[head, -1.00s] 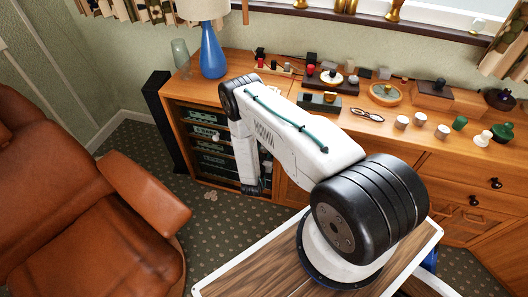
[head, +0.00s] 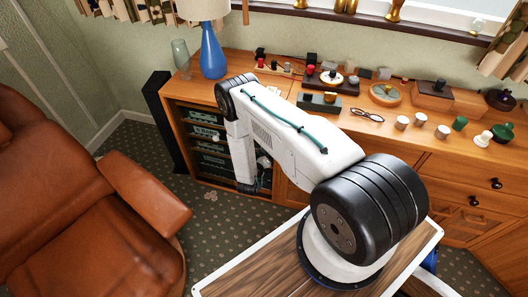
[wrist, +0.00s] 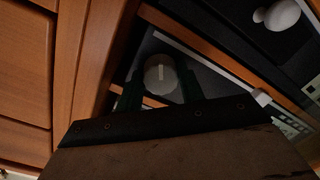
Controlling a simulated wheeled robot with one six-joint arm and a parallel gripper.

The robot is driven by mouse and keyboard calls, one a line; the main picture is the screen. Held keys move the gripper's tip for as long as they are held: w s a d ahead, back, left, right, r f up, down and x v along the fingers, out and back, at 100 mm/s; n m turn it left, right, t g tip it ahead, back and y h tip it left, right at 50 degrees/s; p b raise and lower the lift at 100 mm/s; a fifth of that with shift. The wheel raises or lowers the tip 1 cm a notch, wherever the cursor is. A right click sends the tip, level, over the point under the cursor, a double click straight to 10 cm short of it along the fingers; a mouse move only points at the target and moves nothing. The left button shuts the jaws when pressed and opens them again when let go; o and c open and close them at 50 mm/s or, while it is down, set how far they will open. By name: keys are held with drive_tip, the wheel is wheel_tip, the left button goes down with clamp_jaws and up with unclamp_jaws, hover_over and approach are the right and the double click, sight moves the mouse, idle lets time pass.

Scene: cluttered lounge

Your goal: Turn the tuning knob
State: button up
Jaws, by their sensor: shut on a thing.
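The tuning knob (wrist: 160,74) is a round grey knob with a pale pointer line. It sits on a dark panel in the wrist view. My gripper (wrist: 158,86) is shut on it, with one dark green finger on each side. In the head view the end of my arm hangs in front of the shelves of audio units (head: 203,133) in the wooden cabinet. My arm hides the knob and the fingers there.
A larger white knob (wrist: 283,15) sticks out at the wrist view's upper right. A black speaker (head: 166,120) stands left of the cabinet, and a brown armchair (head: 85,200) is nearer. The cabinet top (head: 300,88) carries a blue lamp (head: 211,52) and several small items.

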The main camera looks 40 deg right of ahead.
idle(0.3)
drive_tip(key=o, duration=1)
drive_tip(key=v, duration=0.7)
drive_tip(key=shift+s+a, duration=0.25)
drive_tip(key=shift+a, duration=0.15)
